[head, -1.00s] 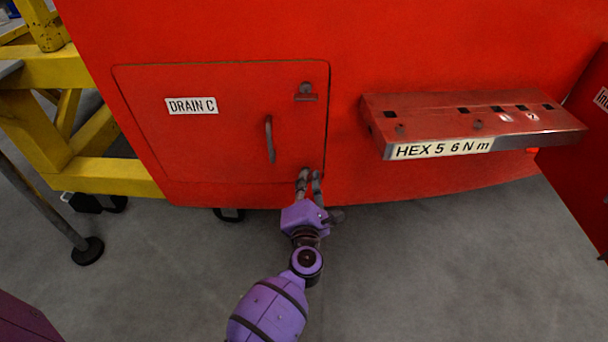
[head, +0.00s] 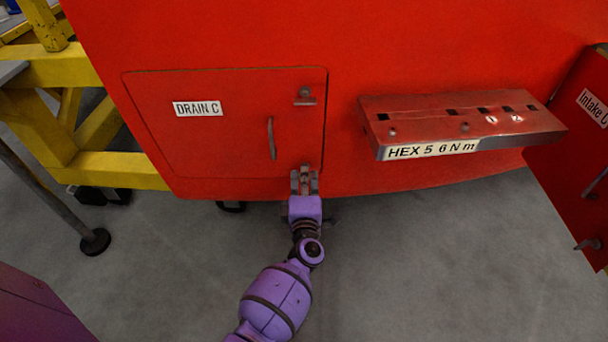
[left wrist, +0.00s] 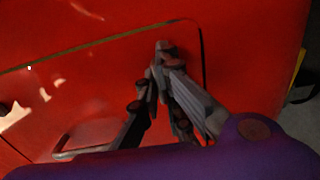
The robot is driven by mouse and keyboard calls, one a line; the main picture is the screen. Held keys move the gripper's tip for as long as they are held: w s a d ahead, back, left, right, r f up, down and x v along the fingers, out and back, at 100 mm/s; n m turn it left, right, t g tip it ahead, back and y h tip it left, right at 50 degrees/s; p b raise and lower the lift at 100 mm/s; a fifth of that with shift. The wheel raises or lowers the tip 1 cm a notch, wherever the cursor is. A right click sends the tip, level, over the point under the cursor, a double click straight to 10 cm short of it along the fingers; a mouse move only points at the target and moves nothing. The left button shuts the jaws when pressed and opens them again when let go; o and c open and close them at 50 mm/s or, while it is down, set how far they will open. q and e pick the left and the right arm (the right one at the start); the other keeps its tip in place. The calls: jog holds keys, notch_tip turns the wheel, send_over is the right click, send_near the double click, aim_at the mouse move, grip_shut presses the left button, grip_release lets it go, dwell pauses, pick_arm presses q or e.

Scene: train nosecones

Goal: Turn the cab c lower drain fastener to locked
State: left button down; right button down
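The red drain door (head: 225,135) is labelled DRAIN C and appears shut. Its lower fastener (head: 305,168) is a small grey part at the door's lower right corner, largely hidden by my left gripper. My left gripper (head: 304,180) is at this fastener, its fingers apart on either side of it. In the left wrist view the fingers (left wrist: 165,95) reach toward the grey fastener (left wrist: 163,50) near the door's corner; whether they touch it I cannot tell. The upper fastener (head: 305,96) has a level grey bar. My right gripper is not in view.
A grey handle (head: 271,138) stands out from the door. A red tool shelf (head: 460,120) labelled HEX 5 6 N m juts out to the right. A yellow frame (head: 110,170) stands at the left. A red panel labelled Intake C (head: 575,150) is at the far right.

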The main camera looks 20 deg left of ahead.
pick_arm(q)
jog(key=shift+d, duration=0.1)
dwell(0.3)
jog(key=c, duration=1.9)
grip_release()
jog(key=shift+c, duration=0.2)
jog(key=v, duration=1.2)
